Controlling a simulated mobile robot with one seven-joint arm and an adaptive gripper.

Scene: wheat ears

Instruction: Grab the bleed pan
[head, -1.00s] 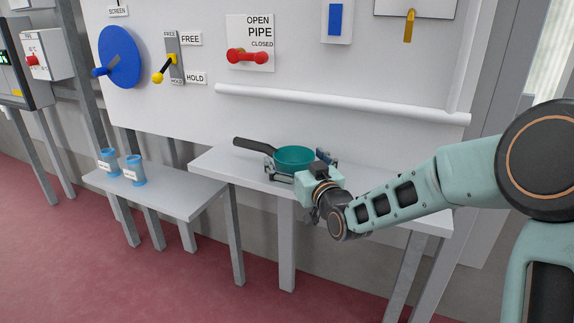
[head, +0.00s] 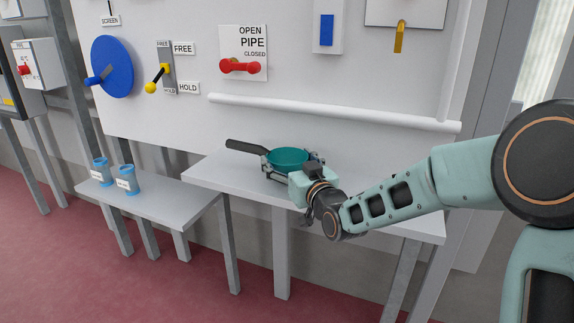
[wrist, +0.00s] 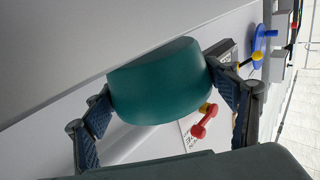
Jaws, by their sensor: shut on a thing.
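The bleed pan (head: 287,158) is a round teal pan with a dark handle (head: 247,146) pointing to the back left. It is at the left part of the right-hand grey table, and I cannot tell whether it touches the top. My gripper (head: 288,167) is shut on the pan, with one finger on each side of its round body. In the wrist view the teal pan body (wrist: 160,82) sits between the two blue-padded fingers. The handle is hidden in that view.
The grey table (head: 385,212) has free room right of the pan. A lower bench (head: 172,205) at left holds two blue-rimmed cups (head: 126,180). Behind stands a white panel with a red pipe handle (head: 240,66), a yellow-knobbed lever (head: 157,80) and a blue wheel (head: 112,67).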

